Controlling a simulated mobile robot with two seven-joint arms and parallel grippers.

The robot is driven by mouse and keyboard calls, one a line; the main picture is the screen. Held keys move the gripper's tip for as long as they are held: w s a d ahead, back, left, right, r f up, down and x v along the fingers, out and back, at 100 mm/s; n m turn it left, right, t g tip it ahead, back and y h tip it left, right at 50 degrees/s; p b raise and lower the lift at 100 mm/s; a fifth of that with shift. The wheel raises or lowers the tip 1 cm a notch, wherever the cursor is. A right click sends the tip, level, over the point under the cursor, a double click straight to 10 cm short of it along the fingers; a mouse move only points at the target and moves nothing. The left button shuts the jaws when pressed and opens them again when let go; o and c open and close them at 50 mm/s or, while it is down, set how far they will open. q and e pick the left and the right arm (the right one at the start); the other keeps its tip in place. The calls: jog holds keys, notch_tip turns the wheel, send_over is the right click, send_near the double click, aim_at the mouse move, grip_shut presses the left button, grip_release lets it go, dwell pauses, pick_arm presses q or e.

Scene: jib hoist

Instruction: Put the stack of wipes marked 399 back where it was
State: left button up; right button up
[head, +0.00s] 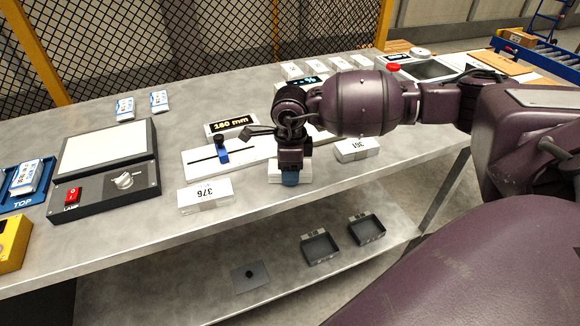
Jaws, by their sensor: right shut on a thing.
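My right gripper (291,178) points down near the front edge of the table. It is shut on a white stack of wipes (275,178), mostly hidden behind the gripper; no number shows on it. I cannot tell whether this stack touches the table. To its left lies a white stack marked 376 (205,195), and to its right a white stack marked 351 (357,149). Both numbers appear upside down. No 399 marking is readable. My left gripper is not in view.
Behind the gripper stand a white slide gauge (200,164) with a blue slider and a "160 mm" display (230,125). A lamp box (105,165) and blue TOP tray (42,198) are left. A lower shelf (190,290) holds dark trays. Bare table lies between the stacks.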

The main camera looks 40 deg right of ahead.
jog(key=shift+f, duration=0.1)
jog(key=o, duration=1)
notch_tip(320, 180, up, 12)
jog(key=shift+r+p, duration=0.15)
jog(key=shift+p, duration=0.2)
